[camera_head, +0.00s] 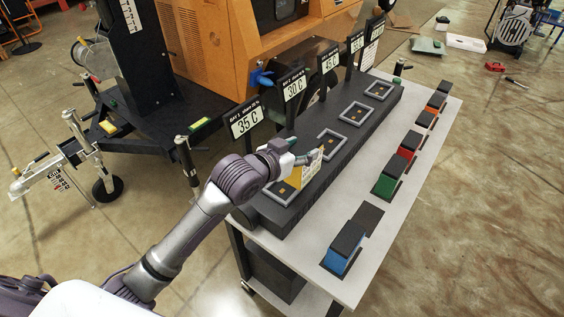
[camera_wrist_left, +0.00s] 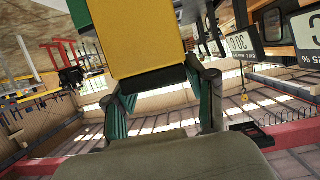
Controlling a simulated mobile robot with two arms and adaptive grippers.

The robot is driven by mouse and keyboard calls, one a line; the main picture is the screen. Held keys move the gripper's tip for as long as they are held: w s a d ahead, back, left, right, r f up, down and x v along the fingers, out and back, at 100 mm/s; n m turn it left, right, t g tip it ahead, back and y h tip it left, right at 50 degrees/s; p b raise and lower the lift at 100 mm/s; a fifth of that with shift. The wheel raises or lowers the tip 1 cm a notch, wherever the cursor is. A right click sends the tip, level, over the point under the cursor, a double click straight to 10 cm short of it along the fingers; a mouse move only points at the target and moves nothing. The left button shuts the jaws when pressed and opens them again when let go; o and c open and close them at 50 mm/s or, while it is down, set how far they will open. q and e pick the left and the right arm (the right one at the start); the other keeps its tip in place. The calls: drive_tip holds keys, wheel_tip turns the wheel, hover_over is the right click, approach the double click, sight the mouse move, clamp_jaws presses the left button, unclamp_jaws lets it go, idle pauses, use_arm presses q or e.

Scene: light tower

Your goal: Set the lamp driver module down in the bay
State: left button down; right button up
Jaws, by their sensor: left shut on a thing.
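The lamp driver module, a yellow block, shows in the head view (camera_head: 304,171), partly hidden by my left gripper (camera_head: 297,160). That gripper is shut on it above the near part of the long black rack (camera_head: 318,175). In the left wrist view the yellow block (camera_wrist_left: 140,38) with a dark end sits between the fingers (camera_wrist_left: 165,103). Square grey-rimmed bays run along the rack: the nearest bay (camera_head: 283,206) is just below and left of the module, and farther bays (camera_head: 331,138) look empty. I cannot tell whether the module touches the rack. My right gripper is not in view.
Signs stand behind the bays, among them 35 C (camera_head: 246,121) and 30 C (camera_head: 294,88). Along the right of the light table (camera_head: 310,262) stand a blue module (camera_head: 338,262), a green one (camera_head: 385,186), a red one (camera_head: 405,153) and others. An orange machine (camera_head: 205,50) stands behind.

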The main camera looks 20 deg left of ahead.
use_arm(q)
drive_tip(key=a+f, duration=0.4)
drive_tip(key=f, duration=0.2)
drive_tip(key=shift+w+f+p, duration=0.15)
drive_tip(key=shift+w+p, duration=0.25)
drive_tip(key=shift+p, duration=0.05)
drive_tip(key=shift+f, duration=0.15)
drive_tip(key=shift+c, duration=1.8)
unclamp_jaws()
drive_tip(key=shift+s, duration=0.1)
drive_tip(key=shift+f, duration=0.1)
drive_tip(key=shift+a, duration=0.1)
drive_tip(key=b+v, duration=0.1)
drive_tip(key=v, duration=1.1)
